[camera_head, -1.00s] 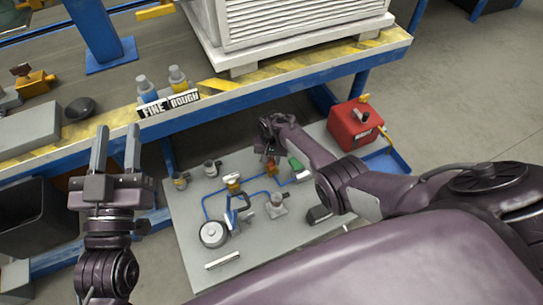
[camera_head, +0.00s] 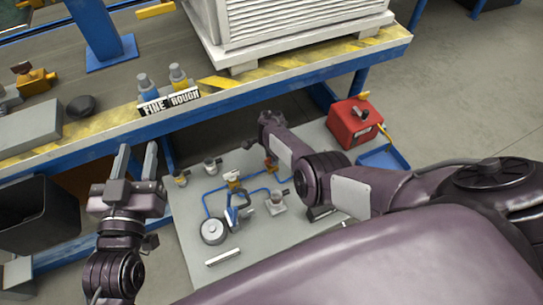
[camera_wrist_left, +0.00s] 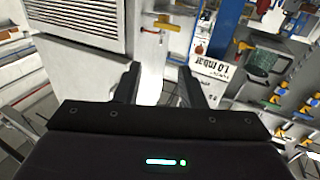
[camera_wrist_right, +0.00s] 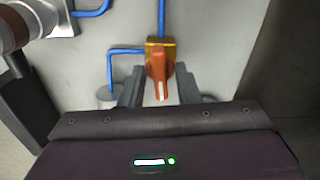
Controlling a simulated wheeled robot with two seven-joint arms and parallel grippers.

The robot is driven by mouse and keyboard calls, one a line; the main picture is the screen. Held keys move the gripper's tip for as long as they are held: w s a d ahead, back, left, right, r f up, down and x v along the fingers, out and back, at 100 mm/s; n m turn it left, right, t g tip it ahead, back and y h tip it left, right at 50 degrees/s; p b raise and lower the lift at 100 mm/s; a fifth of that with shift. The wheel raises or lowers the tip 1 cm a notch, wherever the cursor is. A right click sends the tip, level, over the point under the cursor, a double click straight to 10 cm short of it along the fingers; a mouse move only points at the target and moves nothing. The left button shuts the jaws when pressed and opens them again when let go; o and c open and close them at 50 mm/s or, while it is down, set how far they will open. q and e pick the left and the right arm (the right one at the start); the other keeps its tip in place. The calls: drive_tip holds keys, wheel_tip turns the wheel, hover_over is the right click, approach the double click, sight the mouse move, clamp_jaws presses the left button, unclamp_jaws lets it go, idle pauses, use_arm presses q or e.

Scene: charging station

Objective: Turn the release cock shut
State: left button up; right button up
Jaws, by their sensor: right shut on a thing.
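The orange handle of a cock (camera_wrist_right: 158,78) sits on a brass block (camera_wrist_right: 154,46) joined to blue pipes. A white line on the handle points down towards my palm in the right wrist view. My right gripper (camera_wrist_right: 159,88) is shut on this handle, with a finger on each side. In the head view the orange cock (camera_head: 270,164) is small and partly hidden by my right arm. My left gripper (camera_head: 136,160) is open and empty, left of the panel and in front of the bench; its fingers (camera_wrist_left: 161,84) show apart in the left wrist view.
The grey panel (camera_head: 200,262) carries blue pipes, a round gauge (camera_head: 213,231) and another brass valve (camera_head: 233,178). A red box (camera_head: 354,122) stands at its right. The striped bench (camera_head: 290,68) runs behind. A black bin (camera_head: 38,218) stands at left.

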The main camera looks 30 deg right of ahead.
use_arm(q)
drive_tip(key=shift+a+r+t, duration=0.1)
drive_tip(key=shift+r+t, duration=0.5)
drive_tip(key=shift+r, duration=0.85)
use_arm(e)
drive_tip(key=shift+m, duration=0.8)
use_arm(q)
drive_tip(key=shift+f, duration=0.1)
use_arm(e)
drive_tip(key=o, duration=0.6)
use_arm(q)
drive_tip(key=shift+w+f+h, duration=0.1)
drive_tip(key=shift+f+h, duration=0.1)
drive_tip(key=shift+h, duration=0.1)
